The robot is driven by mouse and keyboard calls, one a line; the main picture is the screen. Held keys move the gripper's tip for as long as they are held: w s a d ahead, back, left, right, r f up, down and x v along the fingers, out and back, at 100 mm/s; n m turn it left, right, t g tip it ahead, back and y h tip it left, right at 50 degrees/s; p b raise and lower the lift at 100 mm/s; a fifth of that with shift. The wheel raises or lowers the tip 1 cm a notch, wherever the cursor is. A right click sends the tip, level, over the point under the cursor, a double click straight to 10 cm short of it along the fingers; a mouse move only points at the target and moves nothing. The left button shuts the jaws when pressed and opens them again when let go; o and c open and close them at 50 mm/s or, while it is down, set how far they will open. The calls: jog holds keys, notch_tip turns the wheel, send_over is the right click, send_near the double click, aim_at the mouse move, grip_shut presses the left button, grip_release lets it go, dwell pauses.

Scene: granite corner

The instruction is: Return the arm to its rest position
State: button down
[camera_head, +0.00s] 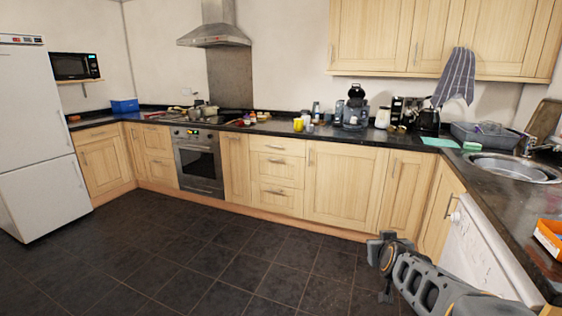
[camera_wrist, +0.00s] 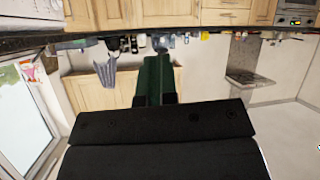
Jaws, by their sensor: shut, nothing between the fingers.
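My gripper (camera_wrist: 155,62) shows in the wrist view as a dark body with two green fingers side by side, shut with nothing between them. The fingers are clear of the counter and cupboards, which appear upside down behind them. In the head view, part of my grey arm (camera_head: 430,285) is at the lower right, in front of the white appliance under the counter. The fingers cannot be made out in the head view.
The dark counter (camera_head: 505,205) with a round sink (camera_head: 512,170) runs along the right, close to my arm. An orange box (camera_head: 549,236) lies at its right edge. A white fridge (camera_head: 40,140) stands at left. The tiled floor (camera_head: 200,255) is clear.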

jog(key=s+a+r+g+y+p, duration=0.1)
jog(key=s+a+r+g+p, duration=0.1)
jog(key=s, duration=0.4)
jog(key=s+a+r+g+y+p, duration=0.1)
jog(key=s+a+r+g+p, duration=0.2)
jog(key=s+p, duration=0.3)
jog(key=s+a+r+n+g+p, duration=0.1)
jog(key=s+a+r+g+p, duration=0.2)
jog(key=s, duration=0.4)
jog(key=shift+s+a+r+y+p, duration=0.15)
jog(key=shift+a+r+y+p, duration=0.25)
jog(key=shift+a+r+p, duration=0.6)
jog(key=shift+a, duration=0.1)
